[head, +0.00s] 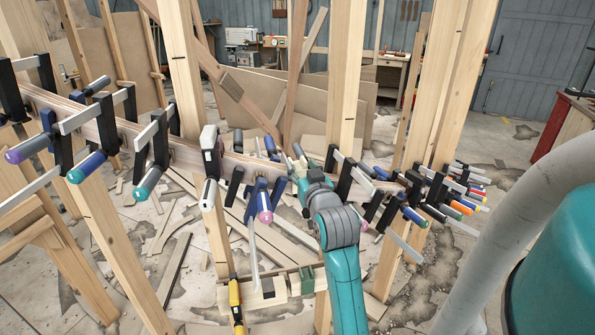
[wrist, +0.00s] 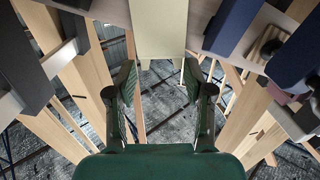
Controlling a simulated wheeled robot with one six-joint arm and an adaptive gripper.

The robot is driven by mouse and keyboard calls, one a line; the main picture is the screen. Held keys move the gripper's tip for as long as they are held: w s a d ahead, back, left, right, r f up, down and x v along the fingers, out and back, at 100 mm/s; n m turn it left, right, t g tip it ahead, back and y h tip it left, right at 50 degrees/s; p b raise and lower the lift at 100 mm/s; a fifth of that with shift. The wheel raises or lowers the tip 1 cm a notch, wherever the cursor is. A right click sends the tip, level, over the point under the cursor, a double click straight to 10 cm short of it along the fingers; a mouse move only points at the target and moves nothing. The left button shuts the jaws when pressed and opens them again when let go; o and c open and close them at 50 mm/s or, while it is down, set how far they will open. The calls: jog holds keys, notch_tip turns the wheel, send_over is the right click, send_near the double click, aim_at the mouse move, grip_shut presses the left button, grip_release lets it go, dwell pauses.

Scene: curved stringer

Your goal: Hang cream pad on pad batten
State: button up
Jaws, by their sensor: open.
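My gripper (wrist: 159,75) is open in the wrist view, with its two dark fingers apart and nothing between the tips. A cream, flat-faced piece (wrist: 158,28) stands just beyond the fingertips at the top centre; it looks like the cream pad, but its upper end is cut off. In the head view my gripper (head: 301,166) is among the clamps on the curved stringer, and the cream piece cannot be made out there. The pale pad batten (head: 254,300) is low in the centre, with a dark pad (head: 268,287) and a green pad (head: 306,280) on it.
The curved wooden stringer (head: 185,152) crosses the view with several clamps along it, their handles sticking out near my gripper. Upright posts (head: 346,75) stand close by. A yellow-handled tool (head: 235,303) hangs at the batten's left. Scrap boards litter the floor.

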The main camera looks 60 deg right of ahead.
aim_at(298, 165)
jog(key=shift+x, duration=2.2)
jog(key=shift+a+f, duration=0.1)
jog(key=shift+f, duration=0.05)
jog(key=c, duration=0.9)
